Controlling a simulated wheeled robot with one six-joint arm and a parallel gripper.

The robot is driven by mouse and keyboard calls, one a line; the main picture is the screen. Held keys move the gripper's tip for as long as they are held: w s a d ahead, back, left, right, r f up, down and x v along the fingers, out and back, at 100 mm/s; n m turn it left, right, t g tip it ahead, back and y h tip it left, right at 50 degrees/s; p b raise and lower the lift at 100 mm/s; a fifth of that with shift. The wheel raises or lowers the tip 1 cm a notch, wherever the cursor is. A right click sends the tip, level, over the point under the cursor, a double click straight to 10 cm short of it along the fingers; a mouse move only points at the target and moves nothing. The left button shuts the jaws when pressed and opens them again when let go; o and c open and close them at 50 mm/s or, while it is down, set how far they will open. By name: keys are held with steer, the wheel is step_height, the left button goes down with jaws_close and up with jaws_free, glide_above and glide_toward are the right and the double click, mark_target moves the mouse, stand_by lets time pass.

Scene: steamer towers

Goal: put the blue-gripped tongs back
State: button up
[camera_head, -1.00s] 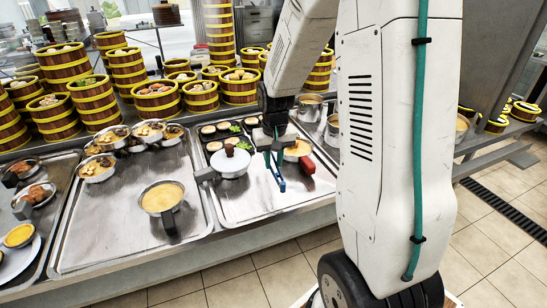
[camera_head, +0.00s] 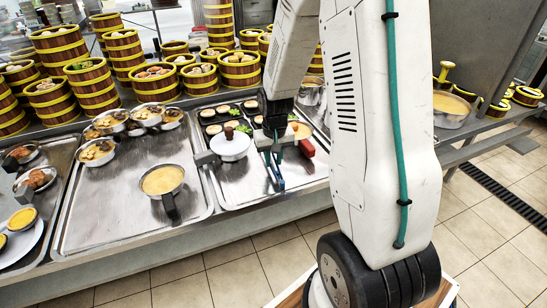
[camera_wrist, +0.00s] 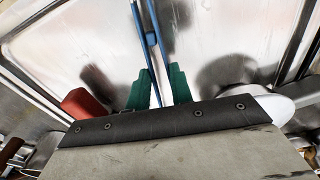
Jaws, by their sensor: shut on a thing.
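The blue-gripped tongs (camera_head: 278,181) show in the head view as blue arms pointing down toward the front over the right steel tray. In the wrist view the two blue arms (camera_wrist: 153,36) run up from between the green fingertips. My gripper (camera_head: 270,152) is shut on the tongs, just right of a white lidded pot; it also shows in the wrist view (camera_wrist: 158,90). The held end of the tongs is mostly hidden by the fingers. I cannot tell whether the tongs touch the tray.
The white lidded pot (camera_head: 230,147) and a red-handled item (camera_head: 307,148) flank the gripper closely. A pan of yellow food (camera_head: 162,180) stands on the middle tray (camera_head: 110,210). Bamboo steamer towers (camera_head: 92,90) line the back. Tiled floor (camera_head: 240,277) lies in front.

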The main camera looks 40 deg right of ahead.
steer(key=shift+f, duration=0.45)
stand_by(0.3)
steer(key=o, duration=1.8)
steer(key=c, duration=0.6)
steer(key=shift+o, duration=0.2)
step_height(320, 180, up, 8)
steer(key=shift+s, duration=0.15)
stand_by(0.4)
